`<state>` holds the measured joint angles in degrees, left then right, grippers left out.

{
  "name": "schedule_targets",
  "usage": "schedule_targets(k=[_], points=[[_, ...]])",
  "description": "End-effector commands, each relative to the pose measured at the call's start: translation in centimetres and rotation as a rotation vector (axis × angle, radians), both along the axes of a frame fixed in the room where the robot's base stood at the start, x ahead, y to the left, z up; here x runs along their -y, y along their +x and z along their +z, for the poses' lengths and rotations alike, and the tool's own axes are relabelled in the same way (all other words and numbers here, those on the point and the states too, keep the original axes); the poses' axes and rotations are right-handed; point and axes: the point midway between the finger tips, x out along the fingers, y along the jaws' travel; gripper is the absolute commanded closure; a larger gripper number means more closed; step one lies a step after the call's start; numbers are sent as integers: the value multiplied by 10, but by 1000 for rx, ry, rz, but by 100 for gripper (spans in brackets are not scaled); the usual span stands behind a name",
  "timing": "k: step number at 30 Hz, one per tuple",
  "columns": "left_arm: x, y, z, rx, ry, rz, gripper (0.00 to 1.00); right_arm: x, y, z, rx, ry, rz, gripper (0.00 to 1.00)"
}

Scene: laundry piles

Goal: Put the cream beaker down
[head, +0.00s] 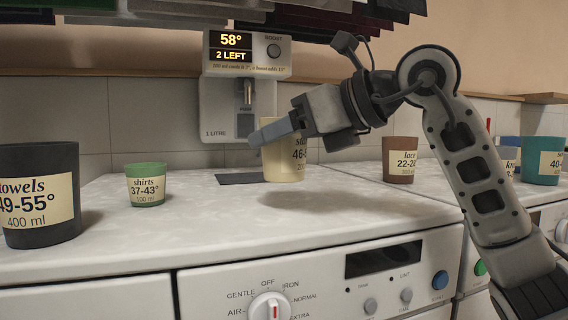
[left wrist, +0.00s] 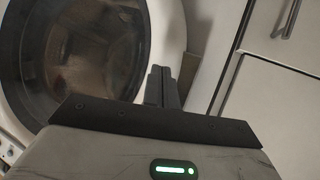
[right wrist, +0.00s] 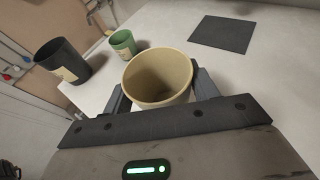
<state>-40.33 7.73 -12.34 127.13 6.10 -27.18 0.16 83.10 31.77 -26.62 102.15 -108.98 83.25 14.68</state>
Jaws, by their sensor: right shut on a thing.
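The cream beaker (head: 283,165) is upright in the head view, above the white worktop, with a shadow below it. Its label is partly hidden by my gripper. My right gripper (head: 275,131) is shut on it; in the right wrist view the cream beaker (right wrist: 158,78) sits between the fingers, and its visible inside looks empty. My left gripper (left wrist: 162,88) shows only in the left wrist view, fingers together and empty, in front of a round machine door (left wrist: 75,60).
The worktop (head: 140,225) has a dark flat mat (head: 238,179) below the dispenser (head: 245,85) reading 58° and "2 LEFT". A green beaker (head: 146,186) and a charcoal beaker (head: 38,196) stand left; brown (head: 399,162) and teal (head: 541,162) beakers stand right. The middle front is clear.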

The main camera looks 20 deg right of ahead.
Motion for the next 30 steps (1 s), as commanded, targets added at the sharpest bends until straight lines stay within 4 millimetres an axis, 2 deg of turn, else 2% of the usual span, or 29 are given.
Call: schedule_targets(k=[4, 9, 22, 23, 24, 25, 30], points=[[0, 0, -1, 0, 1, -1, 100, 3, 10, -15, -3, 0, -2, 67], [0, 0, -1, 2, 1, -1, 100, 3, 9, -38, -2, 0, -2, 67], [0, 0, -3, 8, 2, -1, 100, 2, 8, -45, 0, 0, -1, 67], [0, 0, -2, 8, 2, -2, 100, 2, 8, -44, 0, 0, -1, 36], [0, 0, -1, 7, 3, -2, 100, 2, 8, -43, 0, 0, -1, 25], [0, 0, -1, 7, 3, -2, 100, 2, 8, -44, 0, 0, -1, 20], [0, 0, -1, 8, 2, -2, 100, 2, 8, -43, 0, 0, -1, 20]])
